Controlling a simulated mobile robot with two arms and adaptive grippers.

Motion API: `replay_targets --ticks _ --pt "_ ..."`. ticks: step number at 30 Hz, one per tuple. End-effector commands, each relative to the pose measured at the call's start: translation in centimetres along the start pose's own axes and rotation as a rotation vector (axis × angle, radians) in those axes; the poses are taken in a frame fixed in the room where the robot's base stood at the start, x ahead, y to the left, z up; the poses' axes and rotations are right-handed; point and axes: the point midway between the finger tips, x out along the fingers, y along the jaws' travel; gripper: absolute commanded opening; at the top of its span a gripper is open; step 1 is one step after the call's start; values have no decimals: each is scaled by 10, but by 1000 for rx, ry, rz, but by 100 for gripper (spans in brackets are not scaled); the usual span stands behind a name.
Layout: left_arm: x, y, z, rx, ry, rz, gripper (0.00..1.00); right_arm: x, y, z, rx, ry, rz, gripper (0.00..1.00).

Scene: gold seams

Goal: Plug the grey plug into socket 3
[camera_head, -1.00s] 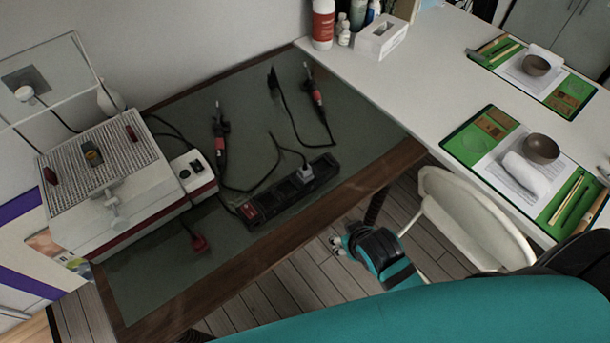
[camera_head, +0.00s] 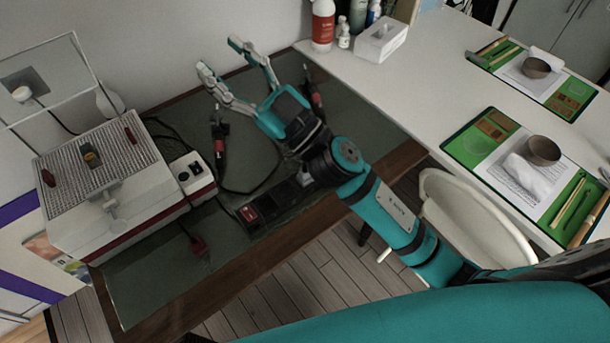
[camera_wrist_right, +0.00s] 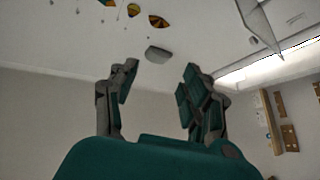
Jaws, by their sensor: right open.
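The black power strip (camera_head: 268,203) lies on the grey-green mat, with a red switch at its near-left end. My right arm covers the strip's right part, so its sockets there are hidden. The grey plug, at the strip's right end in the earlier view, is hidden behind my arm. My right gripper (camera_head: 217,54) is open and empty, raised over the far side of the mat with its fingers pointing away from the strip. The right wrist view shows the two spread fingers (camera_wrist_right: 160,72) with nothing between them. My left gripper is not in view.
A red plug (camera_head: 197,244) lies on the mat (camera_head: 150,290). A white-and-red machine (camera_head: 115,190) stands at left. Red-and-black hand tools (camera_head: 219,140) with cables lie at the back. A white table (camera_head: 430,90) with green mats and bowls is at right, near a white chair (camera_head: 455,215).

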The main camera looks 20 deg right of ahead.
Motion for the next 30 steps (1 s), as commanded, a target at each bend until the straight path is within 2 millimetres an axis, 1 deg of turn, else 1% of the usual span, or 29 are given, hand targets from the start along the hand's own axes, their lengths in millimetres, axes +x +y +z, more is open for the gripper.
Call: replay_targets --ticks 1,2,3,5,6,8,9,11,13,14,15,17,18,20,21,23,24,27,30 --pt "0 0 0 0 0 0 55 11 -22 -12 -27 61 -132 48" --pt "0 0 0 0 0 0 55 15 -36 -16 -38 88 -213 48" --pt "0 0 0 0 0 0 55 17 -55 -20 -53 114 -325 48" --pt "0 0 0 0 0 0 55 16 -82 -20 -78 129 -497 48" --pt "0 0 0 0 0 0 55 12 -98 -16 -96 122 -612 48" --pt "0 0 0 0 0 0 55 3 -119 -6 -127 88 -784 48" --pt "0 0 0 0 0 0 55 -5 -129 4 -149 49 -896 48" --pt "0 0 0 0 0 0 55 -20 -138 23 -184 -37 -1057 48" --pt "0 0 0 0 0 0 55 -40 -138 49 -229 -176 -1225 48" --pt "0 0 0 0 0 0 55 -48 -134 61 -249 -248 -1289 48" --pt "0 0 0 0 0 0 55 -60 -126 76 -276 -353 -1367 48" --pt "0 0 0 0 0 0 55 -77 -106 97 -317 -532 -1459 48" --pt "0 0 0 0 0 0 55 -88 -89 109 -344 -658 -1505 48" --pt "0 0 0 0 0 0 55 -102 -60 122 -380 -850 -1546 48" --pt "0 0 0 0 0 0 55 -110 -41 128 -401 -972 -1558 48" --pt "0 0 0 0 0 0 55 -121 -13 132 -426 -1143 -1558 48" --pt "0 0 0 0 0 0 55 -126 4 133 -439 -1244 -1548 48" --pt "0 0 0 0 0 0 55 -137 38 131 -462 -1438 -1511 48" --pt "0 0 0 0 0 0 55 -142 56 128 -471 -1548 -1482 48"
